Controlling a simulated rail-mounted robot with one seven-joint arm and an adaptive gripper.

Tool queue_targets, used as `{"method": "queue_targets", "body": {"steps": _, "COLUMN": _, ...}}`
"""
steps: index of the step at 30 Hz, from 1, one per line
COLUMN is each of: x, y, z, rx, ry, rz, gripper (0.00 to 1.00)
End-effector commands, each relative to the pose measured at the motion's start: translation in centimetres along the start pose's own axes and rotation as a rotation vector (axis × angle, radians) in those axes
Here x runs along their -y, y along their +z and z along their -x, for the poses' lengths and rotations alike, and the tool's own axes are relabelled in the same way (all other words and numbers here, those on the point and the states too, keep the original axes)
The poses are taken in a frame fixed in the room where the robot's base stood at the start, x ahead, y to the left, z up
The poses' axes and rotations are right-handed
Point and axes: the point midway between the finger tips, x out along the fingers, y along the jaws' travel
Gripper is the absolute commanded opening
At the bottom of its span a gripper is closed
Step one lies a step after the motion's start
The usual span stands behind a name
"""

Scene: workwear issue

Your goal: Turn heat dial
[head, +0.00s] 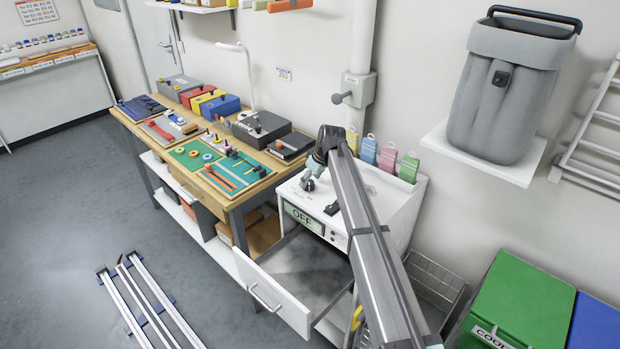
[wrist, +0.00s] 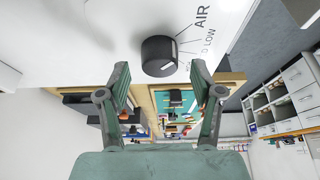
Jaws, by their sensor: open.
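A black round dial (wrist: 159,56) sits on a white panel (wrist: 100,35) in the wrist view. A light pointer mark on it slants to the lower right. Printed lines and the words "AIR" and "LOW" stand beside it; another label is partly hidden by a finger. My gripper (wrist: 160,70) is open, its green-grey fingers apart on either side of the dial's lower part in the picture. Nothing is between the fingers that I can see as held; contact cannot be told. In the head view, my arm ends above the white cabinet (head: 403,205), whose front display reads "OFF" (head: 303,217).
A drawer (head: 277,303) stands pulled out below the cabinet front. The workbench (head: 225,193) to the left holds boxes, mats and tools. Several coloured tags (head: 387,158) stand along the cabinet's back. A wire basket (head: 437,278) and green bin (head: 522,300) are at the right.

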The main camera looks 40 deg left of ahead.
Motion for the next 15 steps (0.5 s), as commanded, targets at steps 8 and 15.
{"method": "queue_targets", "body": {"steps": 8, "x": -0.01, "y": 0.01, "z": -1.13, "rx": -0.001, "ry": 0.001, "rz": 0.000, "gripper": 0.66}}
{"method": "queue_targets", "body": {"steps": 15, "x": -0.01, "y": 0.03, "z": -1.13, "rx": -0.001, "ry": 0.000, "rz": 0.000, "gripper": 0.48}}
